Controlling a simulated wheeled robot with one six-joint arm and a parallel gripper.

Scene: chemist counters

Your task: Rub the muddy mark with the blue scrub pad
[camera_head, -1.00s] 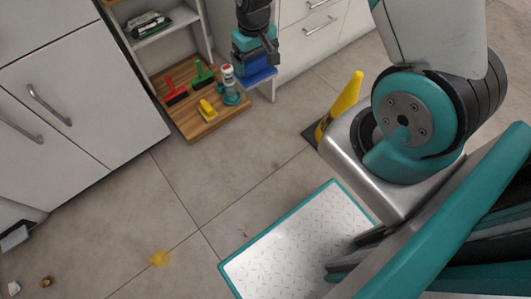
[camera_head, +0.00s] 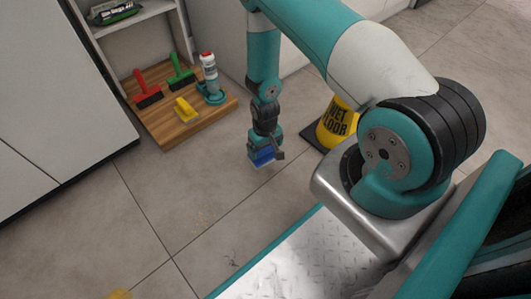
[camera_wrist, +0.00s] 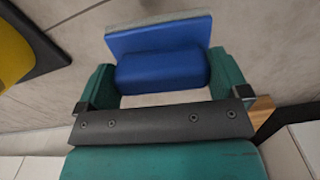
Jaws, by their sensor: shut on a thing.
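A yellowish mark (camera_head: 120,294) is partly cut off at the bottom edge of the head view. A small dark mark (camera_head: 232,258) lies on the floor near the teal-edged plate. I cannot tell which of these is the muddy mark.
A wooden board (camera_head: 168,137) carries a red brush (camera_head: 148,88), a green brush (camera_head: 179,72), a yellow brush (camera_head: 185,110) and a bottle (camera_head: 209,75) in a teal holder.

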